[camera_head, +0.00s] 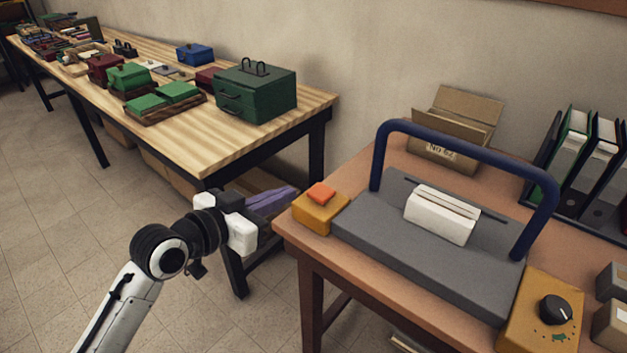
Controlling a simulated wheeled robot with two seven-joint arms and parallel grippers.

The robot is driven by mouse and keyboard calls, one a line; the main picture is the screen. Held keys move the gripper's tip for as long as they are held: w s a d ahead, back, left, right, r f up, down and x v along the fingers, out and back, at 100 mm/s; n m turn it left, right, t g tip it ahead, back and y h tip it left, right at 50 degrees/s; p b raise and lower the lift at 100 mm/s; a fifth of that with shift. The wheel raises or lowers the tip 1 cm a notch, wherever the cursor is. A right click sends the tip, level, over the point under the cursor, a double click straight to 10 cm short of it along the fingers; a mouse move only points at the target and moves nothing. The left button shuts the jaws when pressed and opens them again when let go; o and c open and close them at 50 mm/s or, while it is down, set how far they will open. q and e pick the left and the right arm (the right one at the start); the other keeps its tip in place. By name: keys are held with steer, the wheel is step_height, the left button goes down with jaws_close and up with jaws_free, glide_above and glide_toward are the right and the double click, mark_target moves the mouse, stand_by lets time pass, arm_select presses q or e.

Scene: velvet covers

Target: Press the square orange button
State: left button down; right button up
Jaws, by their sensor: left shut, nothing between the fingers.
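The square orange button (321,192) sits on top of a small yellow box (319,212) at the left corner of the near table, attached or set against the grey machine base. My left gripper (292,194) comes in from the left, its purple fingers shut and empty. In the picture the fingertips end just left of the button, over the table's left edge. I cannot tell the exact gap or height difference between them. The button is fully visible. My right gripper is not in view.
The grey machine (370,232) has a blue arched handle (468,150) and a white block (441,214) on it. A yellow box with a black knob (555,309) is at its right. A cardboard box (457,130) and binders (575,150) stand behind. A wooden workbench (215,135) stands left.

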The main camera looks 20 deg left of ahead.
arm_select(q)
steer(key=shift+w+r, duration=0.15)
steer(key=shift+r, duration=0.7)
glide_above(313, 206)
steer(key=shift+w+d+f, duration=0.1)
steer(key=shift+f, duration=0.5)
steer(key=shift+w+d+f, duration=0.1)
steer(key=shift+f, duration=0.5)
step_height(313, 206, down, 3)
steer(key=shift+s+a+r, duration=0.1)
steer(key=shift+a, duration=0.05)
steer(key=shift+f, duration=0.65)
